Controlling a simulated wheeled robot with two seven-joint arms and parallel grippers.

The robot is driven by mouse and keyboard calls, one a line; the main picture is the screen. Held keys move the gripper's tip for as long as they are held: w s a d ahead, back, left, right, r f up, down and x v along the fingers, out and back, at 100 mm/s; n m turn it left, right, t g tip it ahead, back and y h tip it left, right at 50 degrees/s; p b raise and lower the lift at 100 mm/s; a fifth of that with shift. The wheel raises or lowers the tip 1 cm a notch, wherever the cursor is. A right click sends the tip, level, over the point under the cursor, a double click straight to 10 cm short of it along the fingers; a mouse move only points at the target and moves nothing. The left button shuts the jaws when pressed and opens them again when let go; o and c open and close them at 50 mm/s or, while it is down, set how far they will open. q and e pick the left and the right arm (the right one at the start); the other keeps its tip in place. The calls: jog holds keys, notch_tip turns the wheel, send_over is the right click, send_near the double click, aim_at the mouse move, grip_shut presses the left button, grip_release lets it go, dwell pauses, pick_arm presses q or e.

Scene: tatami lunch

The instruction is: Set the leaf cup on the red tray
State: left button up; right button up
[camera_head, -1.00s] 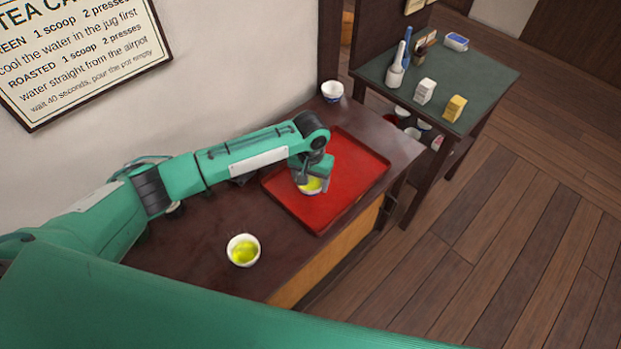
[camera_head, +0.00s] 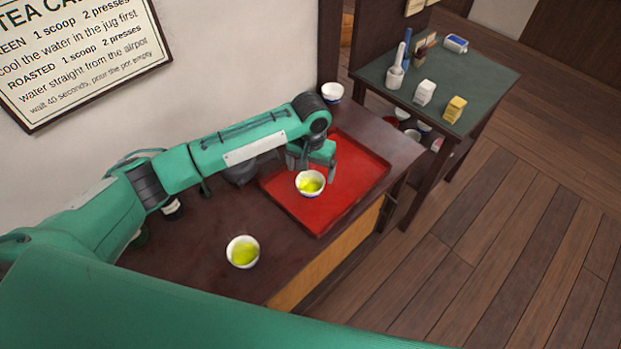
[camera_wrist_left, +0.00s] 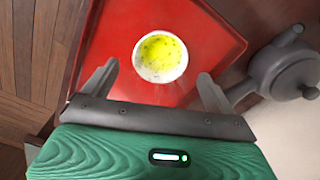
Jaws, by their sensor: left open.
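A white cup (camera_head: 310,184) holding yellow-green tea stands upright on the red tray (camera_head: 352,190), near its left side. In the left wrist view this cup (camera_wrist_left: 160,57) has a speckled yellow-green inside, and the tray (camera_wrist_left: 205,30) lies around it. My left gripper (camera_head: 312,171) is open and empty, just above and behind the cup. In the left wrist view its fingers (camera_wrist_left: 157,72) are spread apart, with the cup beyond the tips. A second white cup (camera_head: 242,251) with yellow-green tea stands on the dark table, left of the tray. I cannot see a leaf mark on either.
A dark grey teapot (camera_wrist_left: 287,72) stands beside the tray, partly behind my arm in the head view. A white cup (camera_head: 332,93) stands at the table's back corner. A green side table (camera_head: 440,75) holds small boxes and utensils. The tray's right half is clear.

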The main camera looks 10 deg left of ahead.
pick_arm(q)
notch_tip(320, 180, up, 6)
jog(key=shift+r, duration=0.2)
pick_arm(e)
jog(key=shift+w+a, duration=0.35)
jog(key=shift+a, duration=0.45)
jog(key=shift+s+d, duration=0.1)
